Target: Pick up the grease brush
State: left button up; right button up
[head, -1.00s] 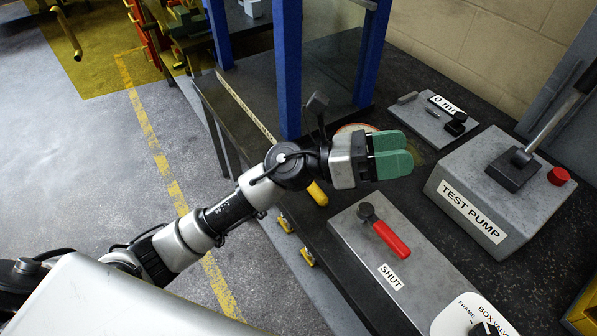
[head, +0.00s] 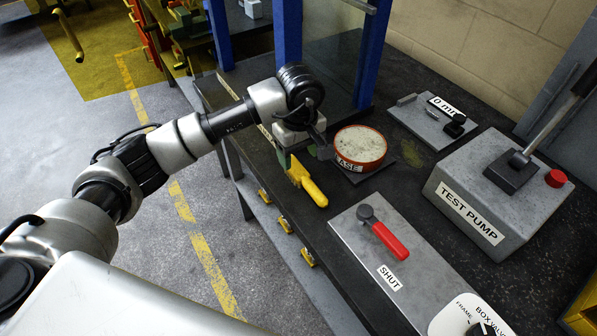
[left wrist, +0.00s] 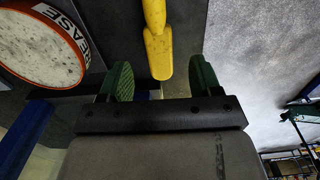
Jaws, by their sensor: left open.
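The grease brush (head: 312,190) lies on the dark bench, its yellow handle pointing toward the front right; its far end is partly hidden under my gripper. My left gripper (head: 303,156) is above that far end with its green fingers pointing down. In the left wrist view, the yellow brush (left wrist: 157,48) runs into the space between the two green fingers of the open left gripper (left wrist: 161,80), with a gap on each side. I cannot tell the height left between fingertips and brush. My right gripper is not in view.
A round orange-rimmed grease tin (head: 360,146) stands close right of the gripper, also large in the left wrist view (left wrist: 40,45). A grey panel with a red lever (head: 388,240) and the test pump (head: 490,200) lie further right. A blue post (head: 288,35) rises behind.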

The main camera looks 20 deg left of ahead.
aim_at(301, 174)
pick_arm(q)
jog(key=shift+f, duration=0.85)
jog(key=f, duration=0.1)
jog(key=f+p, duration=0.2)
jog(key=f, duration=0.1)
jog(key=shift+s+d+f, duration=0.1)
jog(key=shift+s+d, duration=0.1)
jog(key=shift+d, duration=0.2)
jog(key=shift+f, duration=0.55)
jog(key=c, duration=1.1)
